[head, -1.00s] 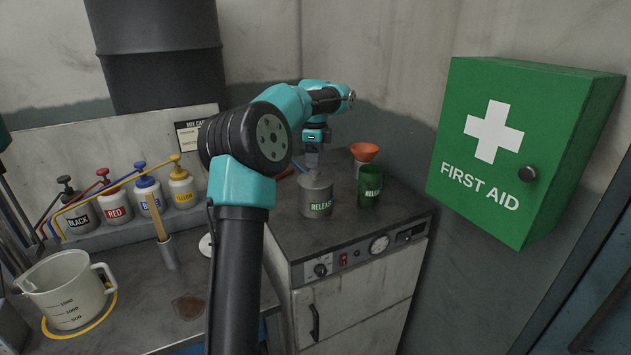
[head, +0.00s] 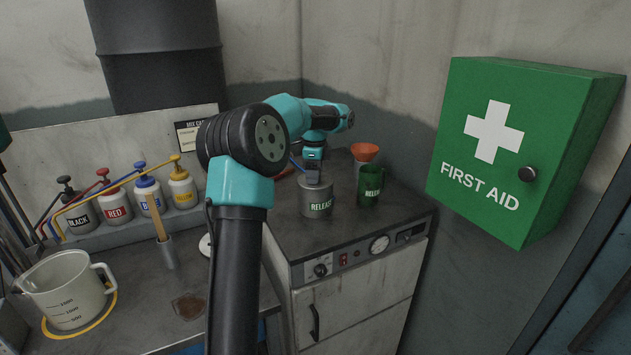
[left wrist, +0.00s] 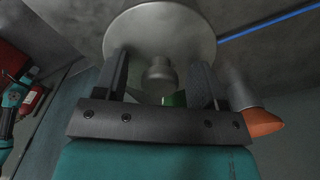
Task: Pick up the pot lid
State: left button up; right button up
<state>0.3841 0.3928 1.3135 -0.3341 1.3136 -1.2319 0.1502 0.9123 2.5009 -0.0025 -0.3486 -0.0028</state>
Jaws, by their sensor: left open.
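The grey release pot (head: 317,201) stands on the cabinet top in the head view, and its lid (head: 318,183) sits on it. The left wrist view shows the round metal lid (left wrist: 188,28) with a knob (left wrist: 159,78) at its middle. My left gripper (head: 313,180) points down over the lid. In the left wrist view my left gripper (left wrist: 160,75) is open, with one finger on each side of the knob. I cannot tell whether either finger touches it. My right gripper is not in view.
A green mug (head: 370,187) stands close to the right of the pot, with an orange funnel (head: 364,152) behind it. A first aid box (head: 515,150) hangs on the right wall. The cabinet top (head: 385,225) is clear in front of the pot.

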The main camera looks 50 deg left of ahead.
pick_arm(q)
jog(key=c, duration=1)
jog(key=shift+r, duration=1.8)
jog(key=s+d, duration=0.3)
jog(key=d, duration=0.1)
jog(key=s+d+r, duration=0.1)
jog(key=s+d, duration=0.6)
jog(key=d, duration=0.1)
jog(key=shift+s+r, duration=0.2)
jog(key=shift+s, duration=0.05)
